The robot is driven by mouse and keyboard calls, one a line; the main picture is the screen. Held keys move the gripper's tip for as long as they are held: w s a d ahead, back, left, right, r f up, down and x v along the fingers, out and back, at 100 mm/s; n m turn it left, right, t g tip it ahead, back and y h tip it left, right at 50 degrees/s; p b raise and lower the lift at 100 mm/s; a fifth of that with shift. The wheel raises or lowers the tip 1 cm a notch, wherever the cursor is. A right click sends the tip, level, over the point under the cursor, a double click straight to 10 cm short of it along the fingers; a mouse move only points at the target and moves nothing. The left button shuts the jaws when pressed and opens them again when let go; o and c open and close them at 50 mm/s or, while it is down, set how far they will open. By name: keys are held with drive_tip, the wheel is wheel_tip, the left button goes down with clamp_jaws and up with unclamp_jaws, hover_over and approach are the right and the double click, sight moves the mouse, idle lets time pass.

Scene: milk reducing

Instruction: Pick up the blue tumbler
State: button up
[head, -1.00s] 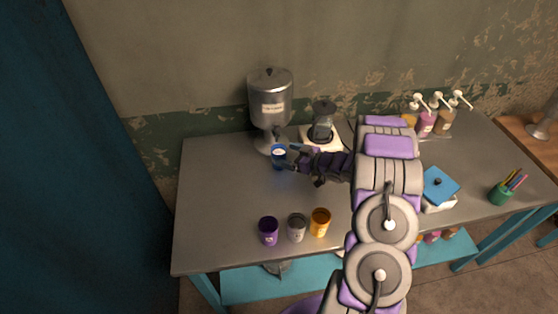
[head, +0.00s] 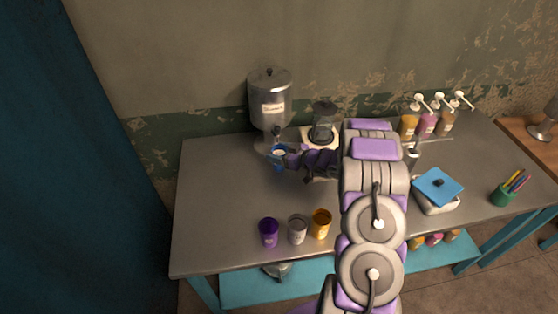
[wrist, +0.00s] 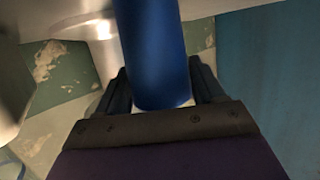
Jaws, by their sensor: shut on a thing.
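The blue tumbler (head: 279,151) is at the back left of the table, just in front of the metal dispenser. Something white shows at its top. My gripper (head: 282,160) reaches it from the right and is shut on it. In the wrist view the blue tumbler (wrist: 152,50) stands between the two dark fingers of my gripper (wrist: 163,85). Whether the tumbler's bottom touches the table is hard to tell.
The dispenser (head: 270,100) stands right behind the tumbler, and a blender (head: 322,120) is to its right. Purple (head: 269,232), grey (head: 298,230) and orange (head: 321,224) tumblers stand near the front edge. Pump bottles (head: 428,122), a blue-lidded box (head: 438,187) and a pen cup (head: 503,194) are at right.

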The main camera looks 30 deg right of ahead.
drive_tip(key=c, duration=0.7)
drive_tip(key=shift+a, duration=0.1)
drive_tip(key=shift+r+p, duration=0.1)
drive_tip(key=shift+p, duration=0.2)
drive_tip(key=shift+w, duration=0.1)
